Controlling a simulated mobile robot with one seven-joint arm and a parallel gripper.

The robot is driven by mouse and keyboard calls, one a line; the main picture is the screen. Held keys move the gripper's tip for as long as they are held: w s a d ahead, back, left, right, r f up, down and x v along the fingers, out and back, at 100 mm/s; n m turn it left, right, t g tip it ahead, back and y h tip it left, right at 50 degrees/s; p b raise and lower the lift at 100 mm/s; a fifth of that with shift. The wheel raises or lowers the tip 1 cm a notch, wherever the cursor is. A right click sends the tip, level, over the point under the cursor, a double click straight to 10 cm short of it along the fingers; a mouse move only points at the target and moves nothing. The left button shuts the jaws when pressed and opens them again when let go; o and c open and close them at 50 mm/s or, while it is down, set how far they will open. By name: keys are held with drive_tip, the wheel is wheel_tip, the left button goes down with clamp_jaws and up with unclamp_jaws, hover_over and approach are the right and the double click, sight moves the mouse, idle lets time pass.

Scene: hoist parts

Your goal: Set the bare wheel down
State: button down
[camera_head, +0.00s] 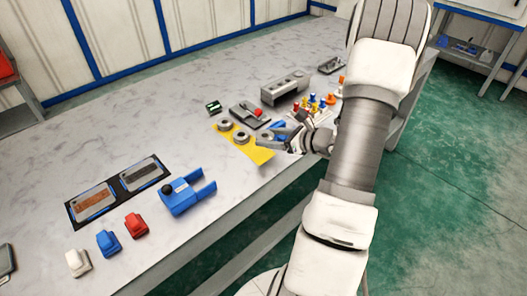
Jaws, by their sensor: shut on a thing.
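My gripper (264,143) is low over the right part of a yellow plate (258,156), near the table's front edge. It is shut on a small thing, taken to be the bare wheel. The fingers and the small scale hide most of it, and I cannot tell whether it touches the plate. Two grey round wheel-like parts (225,125) (242,138) sit on the yellow plate, to the left of my gripper. A blue part (279,126) shows just behind my gripper, partly covered.
A grey device with a red knob (258,113) and a grey block (286,86) stand behind. Several coloured pegs (318,103) are close right of the gripper. A blue clamp-like part (188,194), a dark two-panel mat (118,188) and coloured blocks (136,225) lie left. The back-left tabletop is clear.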

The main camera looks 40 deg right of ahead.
sight(265, 156)
drive_tip(key=shift+w+a+f, duration=0.35)
drive_tip(key=shift+a+f, duration=0.1)
drive_tip(key=shift+a, duration=0.25)
drive_tip(key=shift+f+b, duration=0.5)
drive_tip(key=shift+f, duration=1.5)
drive_tip(key=shift+f, duration=0.25)
drive_tip(key=shift+c, duration=0.2)
unclamp_jaws()
drive_tip(key=shift+r, duration=0.15)
